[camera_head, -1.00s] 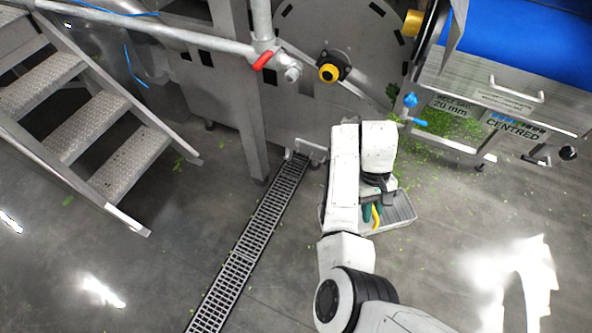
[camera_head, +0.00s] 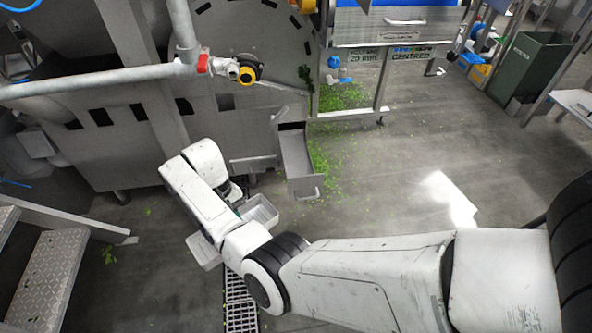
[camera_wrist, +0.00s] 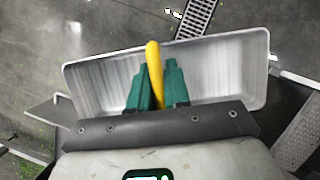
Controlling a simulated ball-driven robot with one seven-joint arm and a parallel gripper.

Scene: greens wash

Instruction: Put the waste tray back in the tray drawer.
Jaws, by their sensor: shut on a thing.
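The waste tray is a shallow grey metal tray with a yellow handle. In the wrist view the waste tray (camera_wrist: 105,85) spans the picture and its visible inside looks empty. My gripper (camera_wrist: 158,78) has green fingers shut on the yellow handle (camera_wrist: 153,60). In the head view the waste tray (camera_head: 262,210) shows on both sides of my arm, above the floor; my fingers are hidden there. The tray drawer (camera_head: 297,160) stands pulled out from the machine, its handle towards me. It is to the right of and beyond the waste tray, apart from it.
Metal steps (camera_head: 45,275) stand at the lower left. A floor drain (camera_head: 240,312) runs below my arm. Green scraps (camera_head: 325,165) lie on the floor beside the drawer. A grey pipe (camera_head: 95,82) crosses the machine front.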

